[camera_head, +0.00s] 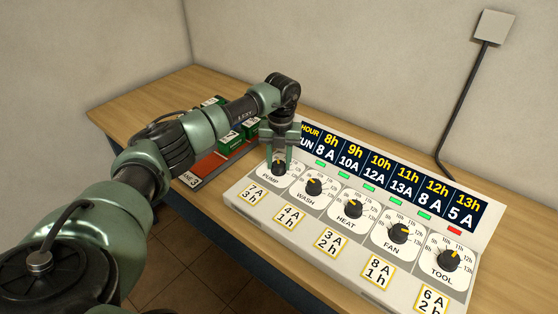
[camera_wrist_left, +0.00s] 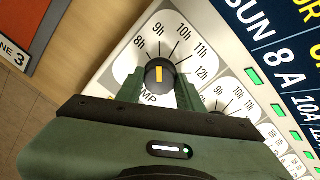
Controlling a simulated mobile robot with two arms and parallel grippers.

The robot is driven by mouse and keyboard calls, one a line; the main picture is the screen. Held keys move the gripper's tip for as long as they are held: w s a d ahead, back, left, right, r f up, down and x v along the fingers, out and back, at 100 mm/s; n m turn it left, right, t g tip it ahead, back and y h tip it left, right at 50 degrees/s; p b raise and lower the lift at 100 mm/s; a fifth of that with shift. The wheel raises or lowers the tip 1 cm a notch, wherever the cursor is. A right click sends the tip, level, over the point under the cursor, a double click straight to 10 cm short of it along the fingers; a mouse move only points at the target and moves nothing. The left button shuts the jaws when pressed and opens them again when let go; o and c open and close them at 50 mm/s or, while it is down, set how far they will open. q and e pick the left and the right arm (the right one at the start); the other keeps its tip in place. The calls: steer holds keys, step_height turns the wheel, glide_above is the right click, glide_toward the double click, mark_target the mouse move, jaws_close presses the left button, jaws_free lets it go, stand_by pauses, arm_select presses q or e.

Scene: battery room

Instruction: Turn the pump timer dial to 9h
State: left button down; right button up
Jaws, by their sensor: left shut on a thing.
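The pump timer dial (camera_wrist_left: 160,76) is a round black knob with a yellow mark on a white scale. In the left wrist view its mark points up in the picture, about toward the 9h label. My left gripper (camera_head: 279,164) comes down over the pump dial at the left end of the panel. In the left wrist view the green fingers of this gripper (camera_wrist_left: 160,92) stand on both sides of the knob, shut on it. My right gripper is in neither view.
The white panel (camera_head: 300,262) also carries the wash (camera_head: 314,186), heat (camera_head: 347,209), fan (camera_head: 398,233) and tool (camera_head: 449,260) dials. An hour display (camera_head: 391,182) stands behind them. Green batteries (camera_head: 229,142) and a red mat (camera_head: 207,165) are at the left on the wooden table.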

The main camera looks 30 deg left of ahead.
mark_target(280, 163)
arm_select(q)
steer(key=shift+w+r, duration=0.1)
steer(key=shift+r, duration=0.05)
steer(key=c, duration=0.9)
jaws_free()
step_height(280, 163, up, 8)
steer(key=shift+d+f+b, duration=0.1)
steer(key=shift+f+b, duration=0.05)
steer(key=shift+b, duration=0.8)
